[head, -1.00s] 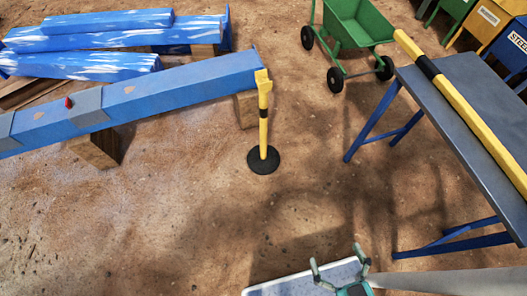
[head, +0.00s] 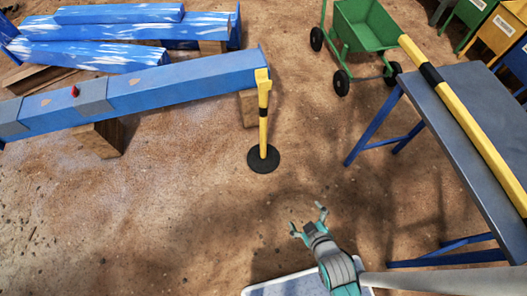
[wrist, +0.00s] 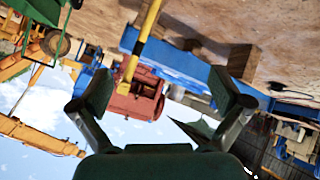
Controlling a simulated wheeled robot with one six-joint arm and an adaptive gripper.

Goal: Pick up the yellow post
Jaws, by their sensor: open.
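The yellow post (head: 263,125) stands upright on a round black base (head: 263,159) on the dirt ground, near the end of the blue beam. It has a dark band near its top. My gripper (head: 307,218) is open and empty, nearer to me than the post and a little to its right, with clear space between them. The wrist view looks upside down. There the yellow post (wrist: 146,38) shows beyond and between the open fingers of my gripper (wrist: 160,92), left of centre, and its base is out of frame.
A blue beam (head: 180,85) rests on wooden blocks to the left, its end close behind the post. A table (head: 465,130) with a long yellow bar (head: 460,115) across it stands right. A green cart (head: 365,25) is behind. The ground before the post is clear.

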